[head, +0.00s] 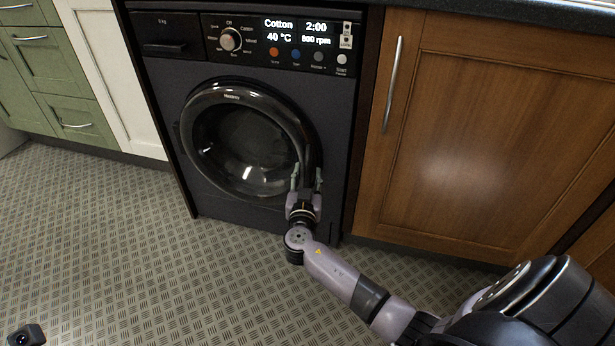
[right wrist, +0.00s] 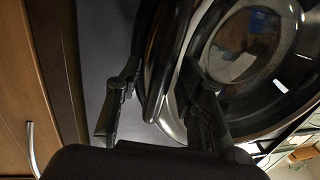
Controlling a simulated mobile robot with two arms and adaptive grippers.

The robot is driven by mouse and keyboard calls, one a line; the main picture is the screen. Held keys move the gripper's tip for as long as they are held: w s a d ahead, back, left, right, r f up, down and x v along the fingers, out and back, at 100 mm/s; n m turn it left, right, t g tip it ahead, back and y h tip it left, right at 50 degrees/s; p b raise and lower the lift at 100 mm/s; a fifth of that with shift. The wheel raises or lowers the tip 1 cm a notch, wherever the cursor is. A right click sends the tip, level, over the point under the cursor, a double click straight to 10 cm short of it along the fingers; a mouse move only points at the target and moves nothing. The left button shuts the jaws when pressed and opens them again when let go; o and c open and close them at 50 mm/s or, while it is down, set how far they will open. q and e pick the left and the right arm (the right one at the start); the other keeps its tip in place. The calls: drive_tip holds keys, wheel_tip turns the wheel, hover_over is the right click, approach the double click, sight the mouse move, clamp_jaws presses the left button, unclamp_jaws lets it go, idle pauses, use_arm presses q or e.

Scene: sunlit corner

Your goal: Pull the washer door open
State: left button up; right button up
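The washer (head: 275,75) is dark grey with a lit control panel along its top. Its round door (head: 240,140) has a glossy black rim and a dark glass window. The door looks shut or nearly so; I cannot tell if there is a small gap. My right gripper (head: 307,177) is at the lower right of the door rim. Its fingers are open, one on each side of the rim; the rim (right wrist: 166,60) passes between them in the right wrist view. I cannot tell whether either finger touches it.
A wooden cabinet (head: 480,130) with a vertical metal handle (head: 392,85) stands right of the washer. A white panel (head: 110,70) and green drawers (head: 55,70) are on the left. The patterned floor (head: 150,250) in front of the washer is clear.

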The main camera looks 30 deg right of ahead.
drive_tip(key=shift+w+d, duration=0.1)
drive_tip(key=shift+w, duration=0.05)
drive_tip(key=shift+c, duration=0.2)
clamp_jaws()
idle(0.7)
